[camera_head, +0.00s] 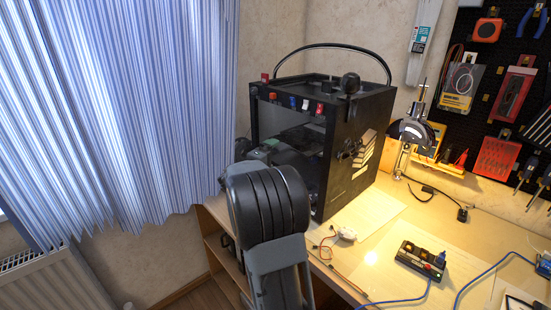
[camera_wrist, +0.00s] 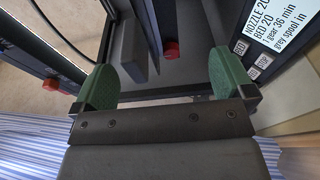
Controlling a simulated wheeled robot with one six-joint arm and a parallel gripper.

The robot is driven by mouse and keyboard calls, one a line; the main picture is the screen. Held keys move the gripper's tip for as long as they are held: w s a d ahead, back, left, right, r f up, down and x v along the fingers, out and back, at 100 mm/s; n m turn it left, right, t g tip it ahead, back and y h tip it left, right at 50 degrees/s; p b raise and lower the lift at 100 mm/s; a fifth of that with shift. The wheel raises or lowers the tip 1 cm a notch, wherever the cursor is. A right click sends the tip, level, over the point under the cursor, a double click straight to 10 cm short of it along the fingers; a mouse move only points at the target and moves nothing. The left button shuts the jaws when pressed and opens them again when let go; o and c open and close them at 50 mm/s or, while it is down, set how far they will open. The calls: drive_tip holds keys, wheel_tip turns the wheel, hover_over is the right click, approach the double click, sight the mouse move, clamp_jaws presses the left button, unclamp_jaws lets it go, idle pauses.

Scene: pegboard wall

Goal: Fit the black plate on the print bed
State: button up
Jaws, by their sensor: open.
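The black 3D printer (camera_head: 352,150) stands on the bench, its open front facing left in the head view. My gripper (camera_wrist: 163,80) has two green fingers spread wide in the wrist view, with nothing held between them. It is at the printer's front opening; in the head view my arm hides most of it. A dark grey flat surface (camera_wrist: 128,48) lies beyond the fingers in the wrist view. I cannot tell whether it is the black plate, the print bed or another printer part. Neither plate nor bed can be made out surely in the head view.
Red knobs or clips (camera_wrist: 171,49) sit on the printer frame close to the fingers. A printed display panel (camera_wrist: 279,22) is at the right. On the bench lie a black switch box (camera_head: 420,259) and cables. A striped curtain (camera_head: 120,110) hangs left of the printer.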

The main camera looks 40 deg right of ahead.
drive_tip(key=shift+w+a+b, duration=0.2)
drive_tip(key=shift+a+b, duration=0.6)
drive_tip(key=shift+a, duration=1.95)
drive_tip(key=shift+c, duration=0.4)
clamp_jaws()
drive_tip(key=shift+r, duration=0.15)
drive_tip(key=shift+r+p, duration=0.55)
drive_tip(key=shift+r, duration=0.55)
drive_tip(key=shift+d, duration=0.1)
